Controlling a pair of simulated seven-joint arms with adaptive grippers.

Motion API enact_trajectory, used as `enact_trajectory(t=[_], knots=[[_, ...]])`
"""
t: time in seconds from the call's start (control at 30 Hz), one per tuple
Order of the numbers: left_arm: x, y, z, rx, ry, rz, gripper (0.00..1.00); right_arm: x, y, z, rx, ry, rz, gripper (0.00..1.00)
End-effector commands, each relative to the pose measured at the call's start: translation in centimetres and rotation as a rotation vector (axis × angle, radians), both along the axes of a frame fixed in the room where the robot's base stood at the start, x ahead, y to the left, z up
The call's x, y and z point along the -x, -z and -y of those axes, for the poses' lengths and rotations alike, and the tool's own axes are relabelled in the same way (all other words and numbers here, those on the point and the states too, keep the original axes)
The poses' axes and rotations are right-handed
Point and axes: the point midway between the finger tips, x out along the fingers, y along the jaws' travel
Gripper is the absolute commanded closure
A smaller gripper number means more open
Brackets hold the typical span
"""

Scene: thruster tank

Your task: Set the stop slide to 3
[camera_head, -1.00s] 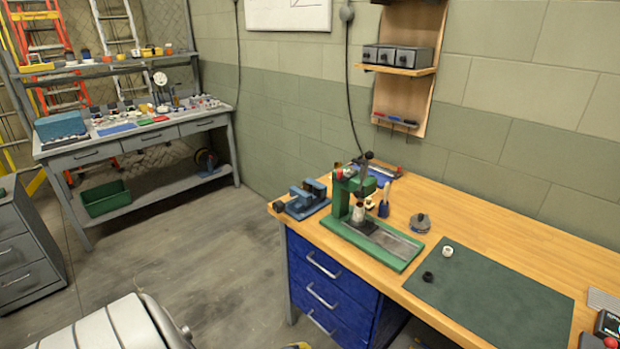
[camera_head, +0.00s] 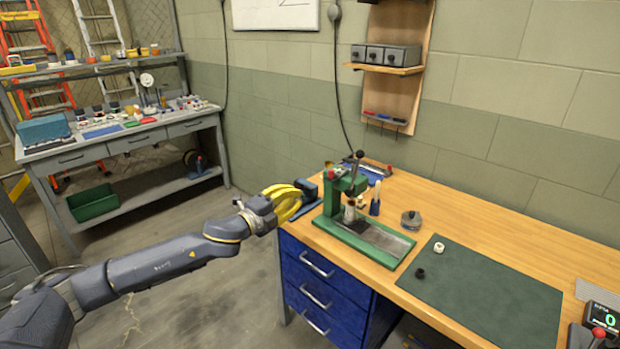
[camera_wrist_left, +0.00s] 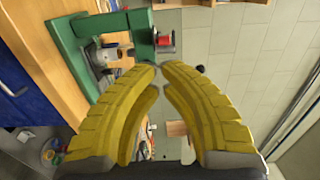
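The green bench press (camera_head: 333,196) stands at the left end of the wooden bench, with a grey plate along its base. A red part shows near its top. I cannot make out the stop slide or any numbers on it. My left gripper (camera_head: 303,196), with yellow fingers, is just left of the press, in front of the blue vise, and apart from the press. In the left wrist view its fingertips (camera_wrist_left: 158,66) come together with nothing between them. The green press (camera_wrist_left: 120,32) lies beyond them there, turned sideways. My right gripper is not in view.
A blue vise (camera_head: 307,188) is partly hidden by my left gripper. A round grey part (camera_head: 411,220) sits right of the press. Blue drawers (camera_head: 318,285) are under the bench.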

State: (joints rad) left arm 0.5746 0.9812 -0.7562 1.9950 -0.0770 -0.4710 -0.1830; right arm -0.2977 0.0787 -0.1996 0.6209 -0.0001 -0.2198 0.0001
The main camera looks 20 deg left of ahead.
Motion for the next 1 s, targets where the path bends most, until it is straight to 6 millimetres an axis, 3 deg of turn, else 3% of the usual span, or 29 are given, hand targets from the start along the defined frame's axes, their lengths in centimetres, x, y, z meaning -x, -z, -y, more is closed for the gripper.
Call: enact_trajectory(t=[0.17, 0.33, 1.0], knots=[[0.7, -1.0, 1.8, -0.004, 0.035, 0.007, 1.00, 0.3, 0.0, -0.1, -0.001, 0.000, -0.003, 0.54], [-0.4, -1.1, 2.5, -0.002, 0.038, 0.008, 1.00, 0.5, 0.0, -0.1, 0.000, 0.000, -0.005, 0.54], [-10.0, -1.1, 6.7, -0.003, 0.037, 0.007, 1.00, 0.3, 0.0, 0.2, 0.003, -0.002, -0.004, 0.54]])
